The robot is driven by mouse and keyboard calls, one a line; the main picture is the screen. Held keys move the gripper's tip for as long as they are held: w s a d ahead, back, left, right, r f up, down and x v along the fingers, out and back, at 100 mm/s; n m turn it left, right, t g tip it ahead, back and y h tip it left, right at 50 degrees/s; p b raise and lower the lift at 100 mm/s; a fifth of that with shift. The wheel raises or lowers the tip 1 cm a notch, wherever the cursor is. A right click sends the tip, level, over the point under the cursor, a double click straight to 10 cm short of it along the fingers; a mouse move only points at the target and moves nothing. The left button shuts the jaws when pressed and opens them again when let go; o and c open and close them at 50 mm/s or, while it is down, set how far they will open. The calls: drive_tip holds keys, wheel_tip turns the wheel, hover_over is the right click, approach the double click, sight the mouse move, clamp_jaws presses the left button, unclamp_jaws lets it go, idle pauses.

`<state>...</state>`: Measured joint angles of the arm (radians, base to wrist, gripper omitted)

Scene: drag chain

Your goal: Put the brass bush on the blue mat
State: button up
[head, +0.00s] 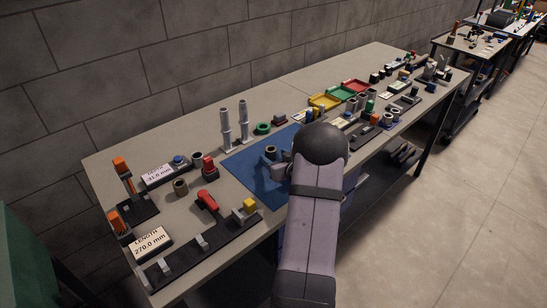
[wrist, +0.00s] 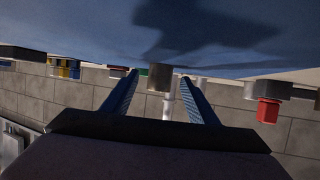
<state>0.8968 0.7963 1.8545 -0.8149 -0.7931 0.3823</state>
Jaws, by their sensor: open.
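The blue mat (head: 242,164) lies flat on the bench in the head view and fills the upper part of the inverted wrist view (wrist: 70,30). A short brownish hollow cylinder, apparently the brass bush (head: 271,150), stands upright on the mat. It also shows in the wrist view (wrist: 160,79), between the fingertips in the picture, with a gap on each side. My gripper (head: 271,164) is low over the mat beside the bush, open and empty. In the wrist view its two blue fingers (wrist: 160,76) are spread apart. My arm hides the mat's right part.
Two silver posts (head: 234,126) stand behind the mat. A red-topped part (head: 209,166) is left of the mat, with similar cylinders (head: 180,187) further left. A red-handled tool (head: 207,200) lies in front. Coloured trays (head: 340,95) are behind right.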

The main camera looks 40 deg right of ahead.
drive_tip(key=shift+b+v, duration=0.4)
drive_tip(key=shift+v, duration=2.15)
drive_tip(key=a+r, duration=0.1)
drive_tip(key=a, duration=0.1)
drive_tip(key=w+a+r+g+p, duration=0.1)
drive_tip(key=a, duration=0.2)
drive_tip(key=w+a+r+g+p, duration=0.1)
drive_tip(key=a, duration=0.2)
drive_tip(key=shift+w+a+r, duration=0.1)
drive_tip(key=shift+w+r, duration=0.1)
drive_tip(key=s+a+g+y, duration=0.1)
drive_tip(key=s+a, duration=0.3)
drive_tip(key=a, duration=0.4)
drive_tip(key=s+a+n+g+y+p, duration=0.1)
drive_tip(key=s+a+g, duration=0.2)
drive_tip(key=s+a, duration=0.2)
drive_tip(key=s+a+f+n+g+y, duration=0.1)
drive_tip(key=s+a, duration=0.3)
drive_tip(key=a, duration=0.8)
drive_tip(key=shift+s+g, duration=0.15)
drive_tip(key=shift+g, duration=0.75)
drive_tip(key=s+a+f+g, duration=0.1)
drive_tip(key=s+a+g, duration=0.1)
drive_tip(key=s, duration=0.3)
drive_tip(key=s+a+f+n+g+y+b, duration=0.1)
drive_tip(key=s+a+g, duration=0.1)
drive_tip(key=s, duration=0.3)
drive_tip(key=shift+s+f, duration=0.2)
drive_tip(key=shift+f, duration=0.2)
